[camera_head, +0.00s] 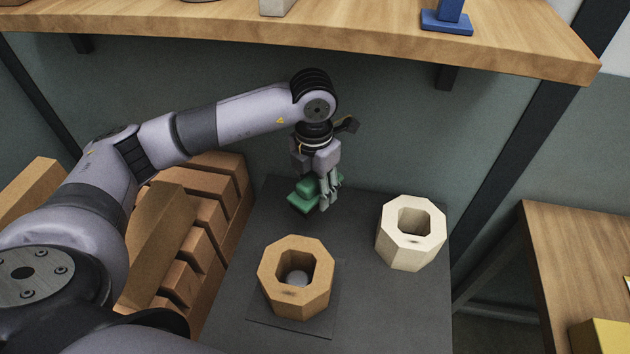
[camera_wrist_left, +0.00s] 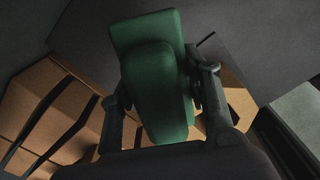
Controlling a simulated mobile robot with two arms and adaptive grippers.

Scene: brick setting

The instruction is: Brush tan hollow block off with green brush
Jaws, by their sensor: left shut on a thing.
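My left gripper (camera_head: 326,190) is shut on the green brush (camera_head: 304,197) and holds it above the back part of the dark table. The brush also fills the middle of the left wrist view (camera_wrist_left: 155,75), between the two fingers (camera_wrist_left: 165,110). The tan hollow block (camera_head: 272,277) is octagonal with an open centre and sits on a thin dark square plate (camera_head: 325,322), nearer the front than the brush. A grey round thing (camera_head: 296,279) shows inside its opening. The brush is apart from the block. My right gripper is not in view.
A cream hollow octagonal block (camera_head: 428,250) stands at the right on the dark table (camera_head: 385,310). Several brown bricks (camera_head: 222,172) are stacked at the left. A wooden shelf (camera_head: 330,45) spans above, with a blue object (camera_head: 446,20) on it. A wooden table (camera_head: 570,260) stands at right.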

